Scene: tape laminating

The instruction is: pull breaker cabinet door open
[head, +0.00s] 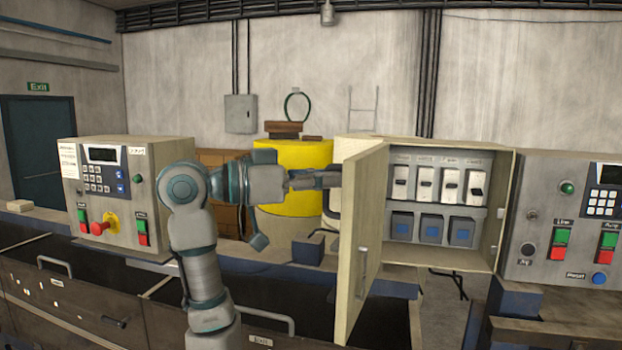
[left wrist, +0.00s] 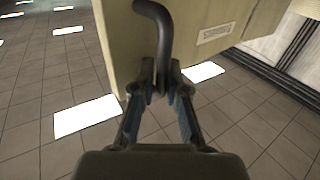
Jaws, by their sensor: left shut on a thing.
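The beige breaker cabinet (head: 509,190) stands at the right of centre in the head view. Its door (head: 362,240) is swung out toward me, hinged on the left, and the inside shows. Several white breakers and blue switches sit inside. My left gripper (head: 330,180) is at the outer left face of the door. In the left wrist view my left gripper (left wrist: 160,88) is shut on the dark curved door handle (left wrist: 160,30), which stands out from the beige door (left wrist: 120,40). The handle also shows partly in the head view (head: 332,212). My right gripper is not in view.
A control box (head: 105,150) with a red emergency button stands at the left. Another control panel (head: 565,220) stands close to the cabinet's right. A yellow cylinder (head: 290,160) is behind my left arm. Low dark panels with grey handles run along the front.

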